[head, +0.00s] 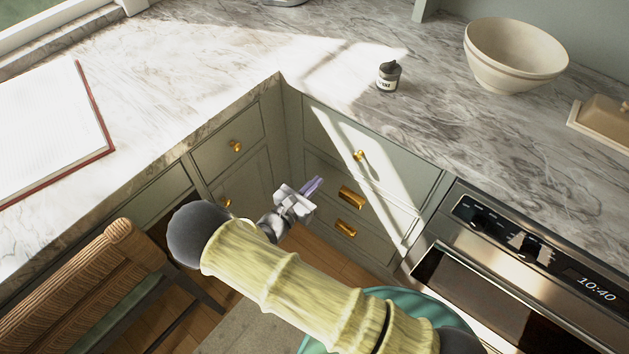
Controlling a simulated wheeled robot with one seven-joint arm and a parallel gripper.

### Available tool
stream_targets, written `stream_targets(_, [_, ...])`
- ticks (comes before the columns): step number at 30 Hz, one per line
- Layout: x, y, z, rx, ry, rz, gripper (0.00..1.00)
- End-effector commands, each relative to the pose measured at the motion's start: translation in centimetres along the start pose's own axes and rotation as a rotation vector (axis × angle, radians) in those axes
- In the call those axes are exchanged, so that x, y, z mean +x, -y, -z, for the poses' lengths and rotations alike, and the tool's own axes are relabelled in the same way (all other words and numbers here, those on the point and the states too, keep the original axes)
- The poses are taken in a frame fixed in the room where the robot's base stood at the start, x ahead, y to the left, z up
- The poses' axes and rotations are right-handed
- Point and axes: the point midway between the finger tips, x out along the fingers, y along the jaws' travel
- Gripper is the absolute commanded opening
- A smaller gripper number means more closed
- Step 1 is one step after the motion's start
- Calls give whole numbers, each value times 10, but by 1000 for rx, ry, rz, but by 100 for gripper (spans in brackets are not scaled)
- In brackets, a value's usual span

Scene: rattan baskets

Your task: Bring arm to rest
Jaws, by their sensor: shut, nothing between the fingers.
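My gripper (313,186) is in the head view, in front of the corner cabinets and below the counter edge. Its purple fingers are together with nothing between them. My arm, in a pale yellow bamboo-like cover, reaches from the lower right up to the left and bends at a dark joint. The gripper appears apart from the cabinet drawers (325,121), though the exact gap is hard to judge.
The marble counter (330,45) forms a corner. An oven (500,290) stands right, a woven chair (85,280) left. A teal round object (315,343) is partly hidden by my arm.

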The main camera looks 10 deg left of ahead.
Motion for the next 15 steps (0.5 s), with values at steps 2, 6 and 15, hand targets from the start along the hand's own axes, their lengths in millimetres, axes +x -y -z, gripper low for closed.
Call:
stream_targets(2, [0, 0, 0, 0, 0, 0, 0])
stream_targets(6, [-1, -1, 0, -1, 0, -3, 0])
stream_targets(15, [13, 18, -7, 39, -46, 91, 0])
